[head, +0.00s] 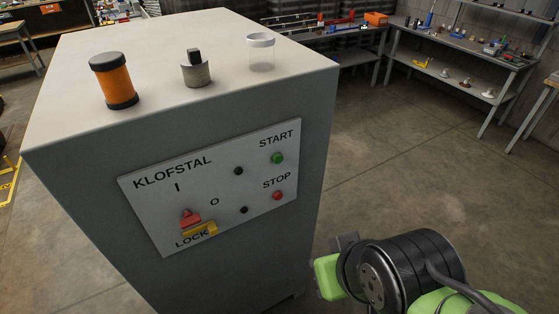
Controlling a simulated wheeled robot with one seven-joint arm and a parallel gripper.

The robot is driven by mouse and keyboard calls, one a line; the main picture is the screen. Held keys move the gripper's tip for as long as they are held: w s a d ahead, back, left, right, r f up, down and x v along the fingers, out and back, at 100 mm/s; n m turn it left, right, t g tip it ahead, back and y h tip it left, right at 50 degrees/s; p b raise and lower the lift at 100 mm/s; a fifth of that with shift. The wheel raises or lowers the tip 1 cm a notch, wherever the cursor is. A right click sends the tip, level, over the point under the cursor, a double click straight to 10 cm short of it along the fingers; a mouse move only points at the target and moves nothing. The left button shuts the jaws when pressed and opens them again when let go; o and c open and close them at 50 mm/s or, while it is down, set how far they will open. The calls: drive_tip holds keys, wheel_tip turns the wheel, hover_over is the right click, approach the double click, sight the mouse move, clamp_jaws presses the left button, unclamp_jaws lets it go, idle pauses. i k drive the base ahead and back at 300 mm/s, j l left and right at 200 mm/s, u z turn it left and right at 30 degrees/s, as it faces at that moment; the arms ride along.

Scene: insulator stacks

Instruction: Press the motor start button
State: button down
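The green start button (278,158) sits at the upper right of a grey control panel (150,190), under the word START. The red stop button (278,195) is below it, under the word STOP. A red rotary switch (190,217) with a yellow lock piece (200,230) is at the panel's lower left, marked I, O and LOCK. The panel is on the front of a large grey cabinet (70,180). My black and green arm shows at the lower right, apart from the cabinet. I cannot make out the gripper's fingers.
Workbenches with tools (460,50) stand behind. The floor (400,150) right of the cabinet is clear.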

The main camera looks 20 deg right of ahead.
sight(277, 158)
drive_tip(key=j+u, duration=0.3)
drive_tip(key=u, duration=0.15)
drive_tip(key=j+u, duration=0.35)
drive_tip(key=u, duration=0.15)
drive_tip(key=j+u, duration=0.3)
drive_tip(key=u, duration=0.15)
